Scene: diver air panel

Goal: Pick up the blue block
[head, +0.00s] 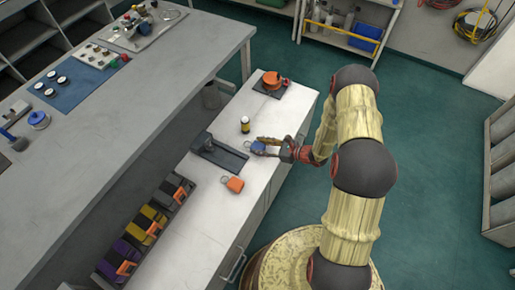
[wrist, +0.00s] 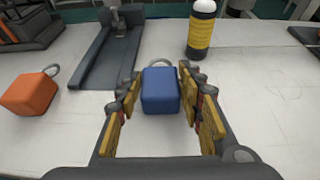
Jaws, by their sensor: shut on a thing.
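The blue block (head: 258,146) is on the narrow white counter, with a grey metal ring at its far side. In the wrist view the blue block (wrist: 160,92) is centred between the yellow-padded fingers of my gripper (wrist: 160,74). In the head view my gripper (head: 266,146) reaches in from the right and is shut on the block. The block is at or close to the counter top; I cannot tell whether it is clear of it.
A dark grey stand (head: 222,154) is just left of the block. An orange block with a ring (head: 235,185) lies nearer. A yellow-and-black cylinder with a white top (wrist: 201,36) stands beyond. An orange item on a dark base (head: 271,82) is at the far end.

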